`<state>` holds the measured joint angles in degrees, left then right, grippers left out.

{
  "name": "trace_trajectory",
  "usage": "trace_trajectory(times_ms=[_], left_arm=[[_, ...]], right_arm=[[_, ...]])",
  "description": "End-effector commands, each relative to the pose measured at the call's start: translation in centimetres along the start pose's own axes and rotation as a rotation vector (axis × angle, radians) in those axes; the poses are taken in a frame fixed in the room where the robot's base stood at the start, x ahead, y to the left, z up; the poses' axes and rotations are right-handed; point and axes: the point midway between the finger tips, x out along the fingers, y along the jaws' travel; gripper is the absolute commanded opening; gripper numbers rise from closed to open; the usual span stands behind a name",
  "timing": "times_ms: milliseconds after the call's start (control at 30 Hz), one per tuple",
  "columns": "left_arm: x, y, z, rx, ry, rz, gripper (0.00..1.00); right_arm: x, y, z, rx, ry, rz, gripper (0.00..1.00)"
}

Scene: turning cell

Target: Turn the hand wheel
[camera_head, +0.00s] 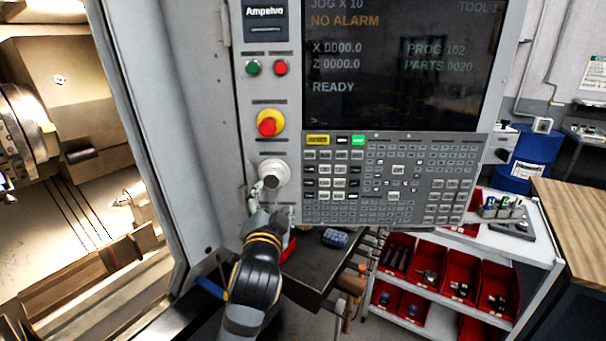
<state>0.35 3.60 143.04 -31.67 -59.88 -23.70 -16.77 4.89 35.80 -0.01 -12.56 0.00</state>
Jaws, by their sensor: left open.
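The hand wheel (272,173) is a pale round knob on the grey control panel, below the red emergency button. My left gripper (268,197) is just below the wheel, its arm rising from the bottom of the picture. Its jaws are open, with one finger near the wheel's lower left edge. I cannot tell whether that finger touches the wheel. The wheel's lower edge is partly hidden by the gripper. My right gripper is not in view.
A red emergency button (267,127) on a yellow base sits above the wheel. The keypad (385,180) lies close to the right, under a screen (395,60) reading READY. The open lathe (60,130) is at left. A dark bench (315,268) and red bins (445,275) stand below right.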

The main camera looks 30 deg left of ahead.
Motion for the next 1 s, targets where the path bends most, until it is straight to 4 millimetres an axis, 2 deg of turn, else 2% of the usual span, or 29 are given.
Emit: trace_trajectory(times_ms=[67,167,333,400,433,467,500,700,833,1000], left_arm=[[-0.3,-0.6,-0.2,-0.002,0.004,-0.010,0.73],[-0.1,-0.4,-0.1,-0.002,0.005,-0.010,0.73],[1.3,0.1,0.2,0.000,0.013,-0.011,0.73],[2.3,0.1,0.3,0.002,0.010,-0.014,0.73],[2.8,-0.2,0.2,0.003,0.007,-0.015,0.73],[3.6,-0.7,-0.5,0.006,0.003,-0.010,0.73],[4.6,-0.9,-0.5,0.006,0.002,-0.010,0.73],[8.5,-0.8,-0.5,-0.001,0.002,-0.007,0.73],[9.8,-0.6,-0.4,-0.002,0.003,-0.006,0.73],[10.3,-0.5,-0.2,-0.003,0.004,-0.006,0.73]], right_arm=[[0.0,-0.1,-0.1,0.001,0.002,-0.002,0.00],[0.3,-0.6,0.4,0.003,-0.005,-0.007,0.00],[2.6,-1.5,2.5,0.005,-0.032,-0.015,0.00],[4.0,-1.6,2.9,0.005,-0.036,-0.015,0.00],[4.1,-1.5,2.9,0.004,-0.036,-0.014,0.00],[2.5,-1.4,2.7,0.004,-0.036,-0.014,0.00],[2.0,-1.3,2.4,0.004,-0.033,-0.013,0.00],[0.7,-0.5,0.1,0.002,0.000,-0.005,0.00],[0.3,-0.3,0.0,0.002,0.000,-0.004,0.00],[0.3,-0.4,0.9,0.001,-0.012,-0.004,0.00]])
